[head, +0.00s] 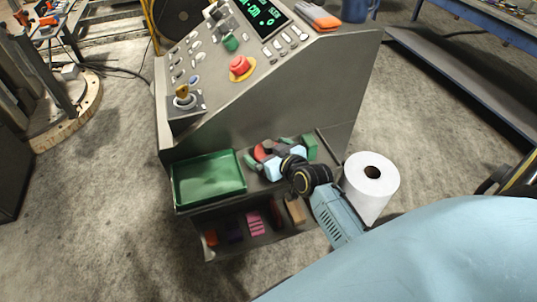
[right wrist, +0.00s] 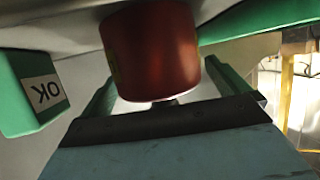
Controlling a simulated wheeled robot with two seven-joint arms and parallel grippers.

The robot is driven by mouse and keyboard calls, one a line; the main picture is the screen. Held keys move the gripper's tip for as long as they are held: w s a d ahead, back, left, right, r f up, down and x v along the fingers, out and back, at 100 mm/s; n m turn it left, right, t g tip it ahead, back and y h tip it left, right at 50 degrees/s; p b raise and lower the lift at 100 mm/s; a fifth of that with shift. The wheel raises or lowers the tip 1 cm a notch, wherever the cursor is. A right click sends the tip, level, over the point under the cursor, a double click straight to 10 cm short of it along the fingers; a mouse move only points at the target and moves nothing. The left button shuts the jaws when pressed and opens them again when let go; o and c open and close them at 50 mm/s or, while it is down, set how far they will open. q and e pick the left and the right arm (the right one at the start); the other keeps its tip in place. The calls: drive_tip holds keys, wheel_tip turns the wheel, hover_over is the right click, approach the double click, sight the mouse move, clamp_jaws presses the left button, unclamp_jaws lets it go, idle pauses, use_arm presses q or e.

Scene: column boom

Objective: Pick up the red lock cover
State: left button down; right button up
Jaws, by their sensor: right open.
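The red lock cover (head: 260,152) is on the shelf below the sloped console, partly hidden by my right gripper (head: 270,156). In the right wrist view the red lock cover (right wrist: 152,50) is a rounded red cylinder. My right gripper (right wrist: 162,85) is open there, with one finger on each side of the cover's lower part. I cannot tell whether the fingers touch it. My left gripper is not in view.
A green block with an OK label (right wrist: 36,90) is close on the left. An empty-looking green tray (head: 208,181) sits left on the shelf. A white paper roll (head: 371,188) stands right, near my arm. The console (head: 265,110) overhangs behind.

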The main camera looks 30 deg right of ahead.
drive_tip(key=c, duration=1.1)
